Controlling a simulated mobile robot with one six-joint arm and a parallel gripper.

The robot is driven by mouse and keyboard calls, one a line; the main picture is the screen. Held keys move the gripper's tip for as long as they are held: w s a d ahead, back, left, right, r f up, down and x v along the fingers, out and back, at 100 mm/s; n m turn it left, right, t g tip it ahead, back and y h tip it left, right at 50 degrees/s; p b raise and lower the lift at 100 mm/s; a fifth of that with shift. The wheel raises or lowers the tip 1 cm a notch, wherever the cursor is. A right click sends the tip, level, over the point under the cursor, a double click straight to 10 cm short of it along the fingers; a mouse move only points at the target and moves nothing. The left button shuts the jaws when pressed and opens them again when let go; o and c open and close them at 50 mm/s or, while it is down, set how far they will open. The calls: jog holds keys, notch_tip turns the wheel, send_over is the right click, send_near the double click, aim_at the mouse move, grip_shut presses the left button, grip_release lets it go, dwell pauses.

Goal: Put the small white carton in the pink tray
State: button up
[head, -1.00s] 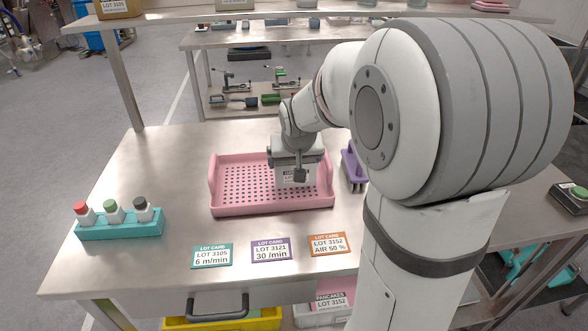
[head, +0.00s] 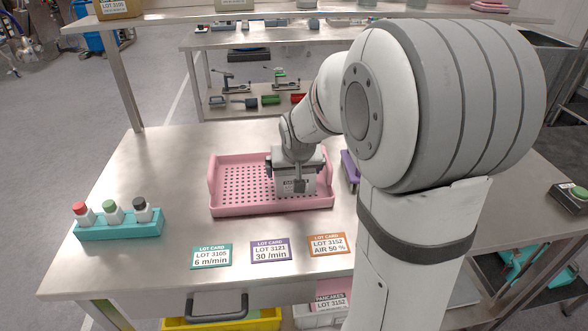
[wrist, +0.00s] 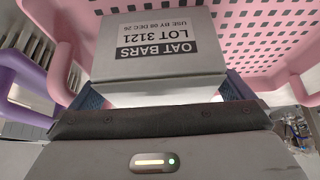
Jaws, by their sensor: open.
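The small white carton (head: 308,180), labelled OAT BARS LOT 3121, is in the right part of the pink tray (head: 232,210). In the wrist view the carton (wrist: 160,52) fills the upper middle, with the perforated pink tray (wrist: 265,45) behind it. My gripper (head: 288,182) is over the tray's right half, with its jaws open and a finger on either side of the carton. Its blue-grey finger pads show beside the carton in the wrist view (wrist: 163,93). The carton's underside contact with the tray floor is hidden.
A purple tray (head: 349,167) stands just right of the pink tray, partly behind my arm. A teal holder (head: 120,225) with red, green and black-topped pieces is at left. Several lot cards (head: 270,250) lie along the front. The table's left back is clear.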

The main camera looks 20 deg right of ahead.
jog(key=v, duration=1.2)
jog(key=s+a+f+g, duration=0.1)
jog(key=s+f, duration=0.1)
jog(key=s, duration=0.4)
jog(key=s+a+f+n+g, duration=0.1)
jog(key=s+a+f, duration=0.1)
jog(key=s, duration=0.3)
jog(key=s+a+f+n+g+y, duration=0.1)
jog(key=s+f, duration=0.2)
jog(key=s, duration=0.3)
jog(key=shift+s+a+f+g+p, duration=0.1)
jog(key=shift+s+a+g+p, duration=0.15)
jog(key=shift+s+g+p, duration=0.1)
